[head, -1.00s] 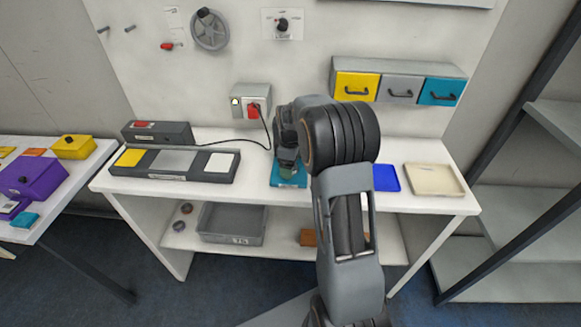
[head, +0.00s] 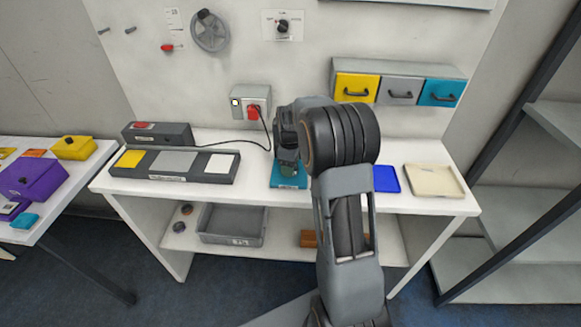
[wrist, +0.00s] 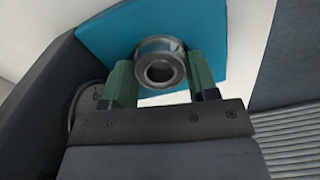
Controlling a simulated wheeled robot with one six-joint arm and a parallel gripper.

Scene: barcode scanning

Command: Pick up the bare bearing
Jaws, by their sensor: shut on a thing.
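The bare bearing (wrist: 160,70) is a grey metal ring with a dark bore, seen in the wrist view. My gripper (wrist: 160,85) has its green fingers on either side of the ring, shut on it. Behind the bearing in the wrist view is the teal mat (wrist: 205,35). Whether the bearing still touches the mat I cannot tell. In the head view my gripper (head: 288,172) is low over the teal mat (head: 289,185), and the bearing is hidden there.
A blue tray (head: 386,179) and a cream tray (head: 434,194) lie to the right on the white bench. A grey three-pad panel (head: 210,178) and a dark box (head: 158,134) are on the left. A black cable (head: 268,132) hangs behind my gripper.

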